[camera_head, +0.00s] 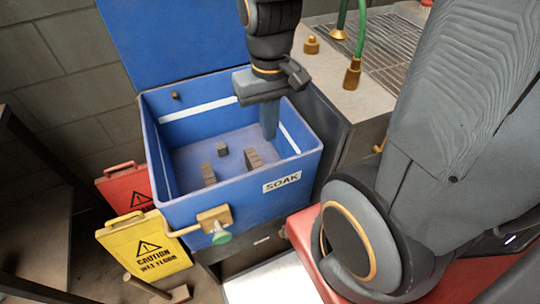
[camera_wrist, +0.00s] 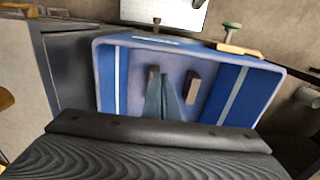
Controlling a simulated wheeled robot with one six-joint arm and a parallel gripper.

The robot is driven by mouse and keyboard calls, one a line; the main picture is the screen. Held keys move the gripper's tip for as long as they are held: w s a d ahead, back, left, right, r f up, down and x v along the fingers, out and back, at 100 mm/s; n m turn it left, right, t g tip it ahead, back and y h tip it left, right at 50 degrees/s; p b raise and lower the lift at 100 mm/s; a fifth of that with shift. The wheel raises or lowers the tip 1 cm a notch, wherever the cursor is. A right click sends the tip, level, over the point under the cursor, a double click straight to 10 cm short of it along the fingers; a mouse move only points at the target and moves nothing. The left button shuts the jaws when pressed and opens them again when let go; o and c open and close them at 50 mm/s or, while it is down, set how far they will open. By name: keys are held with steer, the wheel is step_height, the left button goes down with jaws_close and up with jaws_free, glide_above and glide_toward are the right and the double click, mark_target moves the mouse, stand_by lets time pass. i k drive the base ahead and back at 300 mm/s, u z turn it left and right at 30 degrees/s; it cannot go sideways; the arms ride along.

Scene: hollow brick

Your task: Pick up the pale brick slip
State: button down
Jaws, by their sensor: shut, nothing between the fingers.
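My gripper (camera_head: 269,132) points down into the blue soak bin (camera_head: 240,192), near its right wall, with its fingers shut and empty. Inside the bin are three small brownish-grey blocks: one at front left (camera_head: 208,174), one further back (camera_head: 222,149), and one at right (camera_head: 253,158), nearest my fingers. In the wrist view my shut fingertips (camera_wrist: 168,78) appear between one block (camera_wrist: 192,88) and another (camera_wrist: 153,74), which is partly hidden behind a finger. None looks clearly pale, so I cannot tell which is the pale slip.
The bin's walls surround my fingers, and its raised blue lid (camera_head: 185,40) stands behind. A tap with a green knob (camera_head: 222,237) juts from the front. A yellow caution sign (camera_head: 145,246) and a red one (camera_head: 124,188) stand left. A counter with a grate (camera_head: 385,50) lies right.

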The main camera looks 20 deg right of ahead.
mark_target(253, 162)
steer(key=k, duration=0.5)
steer(key=u, duration=1.5)
steer(key=k, duration=0.75)
steer(key=z, duration=1.15)
steer(key=i, duration=1)
